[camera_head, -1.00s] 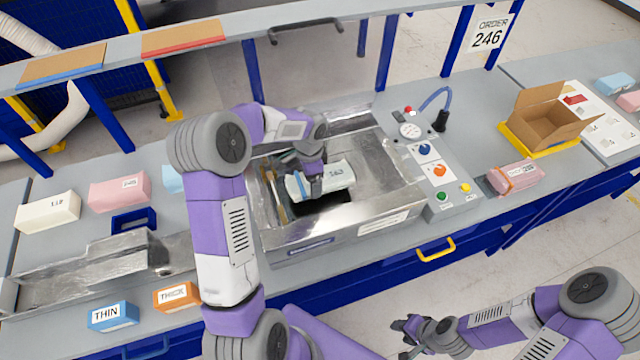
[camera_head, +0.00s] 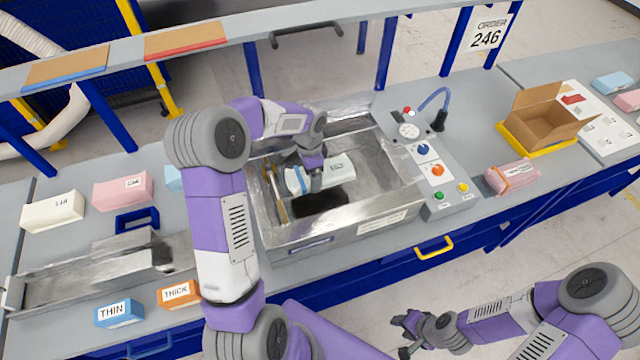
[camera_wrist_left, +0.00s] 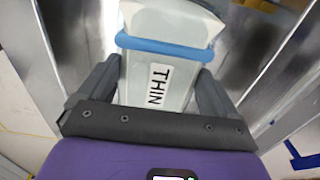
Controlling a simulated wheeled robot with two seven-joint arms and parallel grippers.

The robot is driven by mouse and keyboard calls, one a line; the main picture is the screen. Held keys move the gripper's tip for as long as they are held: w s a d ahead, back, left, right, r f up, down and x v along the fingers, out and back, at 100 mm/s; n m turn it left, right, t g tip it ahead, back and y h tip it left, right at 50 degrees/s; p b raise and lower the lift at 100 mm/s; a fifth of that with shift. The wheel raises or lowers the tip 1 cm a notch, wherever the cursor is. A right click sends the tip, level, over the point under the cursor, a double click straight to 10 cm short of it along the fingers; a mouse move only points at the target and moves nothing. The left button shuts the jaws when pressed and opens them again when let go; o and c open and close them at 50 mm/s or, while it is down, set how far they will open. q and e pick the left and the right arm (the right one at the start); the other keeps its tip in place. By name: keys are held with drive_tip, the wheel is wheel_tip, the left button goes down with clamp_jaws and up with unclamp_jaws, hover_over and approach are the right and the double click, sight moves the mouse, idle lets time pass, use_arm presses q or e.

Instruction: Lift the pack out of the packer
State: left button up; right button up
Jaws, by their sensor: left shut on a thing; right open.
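The pack (camera_head: 338,168) is a pale block with a blue band and a label reading THIN, plain in the left wrist view (camera_wrist_left: 165,60). My left gripper (camera_head: 312,178) is shut on it, with a finger along each side in the left wrist view (camera_wrist_left: 150,88). The pack is at the packer (camera_head: 345,226), a metal box with an open top. It appears over the chamber, above a dark opening in the floor; its exact height is unclear. My right gripper (camera_head: 408,335) is open and empty, low in front of the bench.
A control panel (camera_head: 436,180) with coloured buttons adjoins the packer's right side. Beyond it lie a pink pack (camera_head: 512,175) and an open carton (camera_head: 545,118) on a yellow base. Foam blocks (camera_head: 52,212) and a metal trough (camera_head: 90,275) are at left. A shelf rail crosses behind.

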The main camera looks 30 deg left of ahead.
use_arm(q)
drive_tip(key=shift+r+p, duration=0.8)
drive_tip(key=shift+r, duration=0.45)
drive_tip(key=shift+r, duration=0.1)
drive_tip(key=shift+r+p, duration=1.9)
drive_tip(key=shift+r, duration=0.55)
drive_tip(key=shift+f, duration=0.1)
